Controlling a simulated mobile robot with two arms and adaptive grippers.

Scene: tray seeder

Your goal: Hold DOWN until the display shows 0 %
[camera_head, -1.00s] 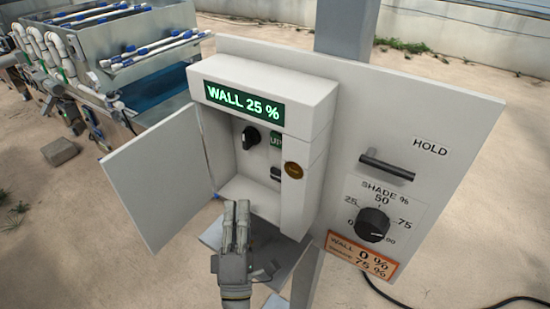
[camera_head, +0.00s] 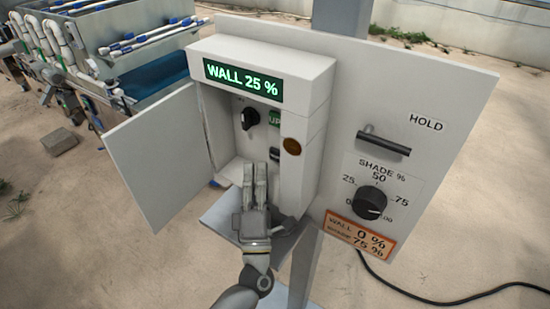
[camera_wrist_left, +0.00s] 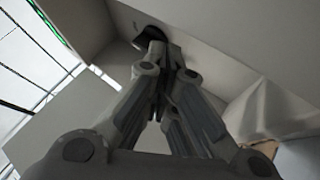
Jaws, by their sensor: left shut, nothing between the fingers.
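The display (camera_head: 243,80) on top of the open white control box (camera_head: 312,120) reads WALL 25 % in green. Inside are a black rotary knob (camera_head: 249,118), a green UP label (camera_head: 274,118) and a dark button (camera_head: 274,154) below it, partly seen; no DOWN lettering is readable. My left gripper (camera_head: 255,168) is shut and empty, fingers pointing up into the box's lower opening, a little left of and below the dark button. Contact cannot be told. In the left wrist view the closed fingers (camera_wrist_left: 160,85) point toward a dark round part (camera_wrist_left: 150,36). My right gripper is not in view.
The box door (camera_head: 155,175) stands open at left. On the panel at right are a HOLD handle (camera_head: 383,143), a SHADE % dial (camera_head: 369,203) and an orange label (camera_head: 358,236) reading WALL 0 %. A grey shelf (camera_head: 225,222) sits under the box.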

